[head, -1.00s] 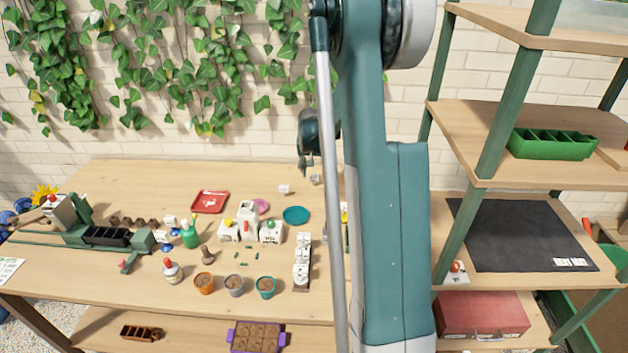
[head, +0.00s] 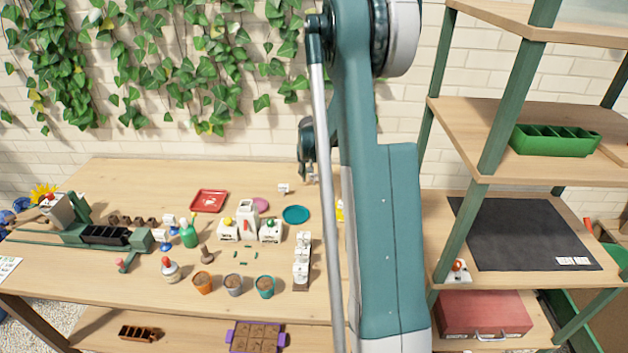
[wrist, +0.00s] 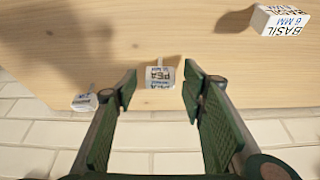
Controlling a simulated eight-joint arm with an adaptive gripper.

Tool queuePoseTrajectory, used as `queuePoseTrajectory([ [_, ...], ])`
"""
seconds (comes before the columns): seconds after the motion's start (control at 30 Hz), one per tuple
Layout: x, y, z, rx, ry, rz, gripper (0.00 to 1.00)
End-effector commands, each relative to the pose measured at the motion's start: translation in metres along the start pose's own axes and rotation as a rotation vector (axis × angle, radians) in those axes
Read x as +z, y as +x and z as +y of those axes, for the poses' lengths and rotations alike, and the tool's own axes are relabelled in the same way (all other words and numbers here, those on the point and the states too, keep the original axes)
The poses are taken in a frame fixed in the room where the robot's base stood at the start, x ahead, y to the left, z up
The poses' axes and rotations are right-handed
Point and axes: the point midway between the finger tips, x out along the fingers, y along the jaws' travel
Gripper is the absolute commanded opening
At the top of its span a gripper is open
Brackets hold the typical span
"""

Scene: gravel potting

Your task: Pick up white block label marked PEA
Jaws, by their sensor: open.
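The white block label marked PEA (wrist: 160,77) lies near the table's wall-side edge in the wrist view, with its lettering up and a thin pale stem on its far side. My gripper (wrist: 161,90) is open, with one green finger on each side of the label and gaps on both sides. I cannot tell how high the fingertips are above the table. In the head view my gripper is at the back of the table, partly behind my arm, and the PEA label cannot be made out there.
A white block marked BASIL 6 MM (wrist: 281,20) lies off to the right in the wrist view. Another white label (wrist: 84,103) is beside the left finger, its text unreadable. The brick wall (wrist: 150,160) is close behind the table edge. A teal saucer (head: 296,215) lies nearby.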

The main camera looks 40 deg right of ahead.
Motion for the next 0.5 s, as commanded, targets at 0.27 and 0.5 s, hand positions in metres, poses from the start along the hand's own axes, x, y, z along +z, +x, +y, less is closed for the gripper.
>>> queuePoseTrajectory([
  [0.27,0.0,0.0103,0.0001,0.0,0.0,0.0,0.41],
  [0.5,0.0,0.0099,0.0001,0.0,0.0,0.0,0.41],
])
